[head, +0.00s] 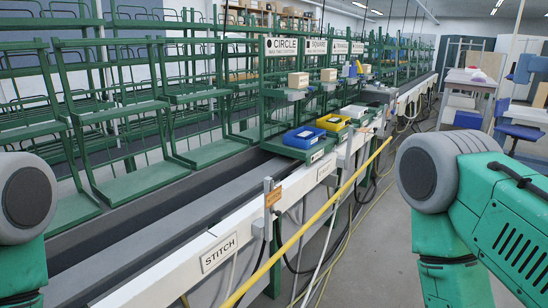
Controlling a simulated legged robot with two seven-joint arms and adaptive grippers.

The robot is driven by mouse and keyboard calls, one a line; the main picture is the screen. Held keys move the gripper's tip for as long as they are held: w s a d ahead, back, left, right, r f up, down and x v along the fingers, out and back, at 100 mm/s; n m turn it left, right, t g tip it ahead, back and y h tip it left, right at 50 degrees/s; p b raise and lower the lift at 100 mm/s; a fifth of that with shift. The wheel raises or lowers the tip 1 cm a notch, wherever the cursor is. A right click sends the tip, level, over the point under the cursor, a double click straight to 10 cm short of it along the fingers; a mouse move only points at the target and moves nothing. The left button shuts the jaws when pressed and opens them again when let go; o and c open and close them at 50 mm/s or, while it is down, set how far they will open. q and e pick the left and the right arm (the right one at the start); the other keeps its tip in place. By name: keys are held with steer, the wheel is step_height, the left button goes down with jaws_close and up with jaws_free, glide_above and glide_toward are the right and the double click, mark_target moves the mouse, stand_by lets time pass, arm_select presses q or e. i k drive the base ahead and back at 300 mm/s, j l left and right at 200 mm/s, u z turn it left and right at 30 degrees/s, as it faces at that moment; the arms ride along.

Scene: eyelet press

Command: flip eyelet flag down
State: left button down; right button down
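A small orange sign (272,197) stands upright on a grey post at the white rail, in the middle of the head view. Its lettering is too small to read, so I cannot tell whether it is the eyelet flag. Only grey and green links of my arms show, at the left edge and at the right. Neither gripper is in the picture, and no hand is seen touching the signs.
The white rail (180,272) bears a STITCH label (219,252). A yellow bar (312,218) runs along its front, with loose cables below. Blue (304,137) and yellow (333,122) trays stand beyond. Green racks (130,110) line the left. Floor is open at right.

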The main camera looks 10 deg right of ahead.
mark_target(364, 130)
steer(key=i+l, duration=0.5)
steer(key=l, duration=0.2)
steer(key=i+l+u, duration=0.1)
steer(key=i+l, duration=0.35)
steer(key=l, duration=0.3)
steer(key=i+l, duration=0.45)
steer(key=l, duration=0.3)
steer(key=i+l+u, duration=0.1)
steer(key=i+l, duration=1.05)
steer(key=l, duration=0.3)
steer(key=i+j+u, duration=0.05)
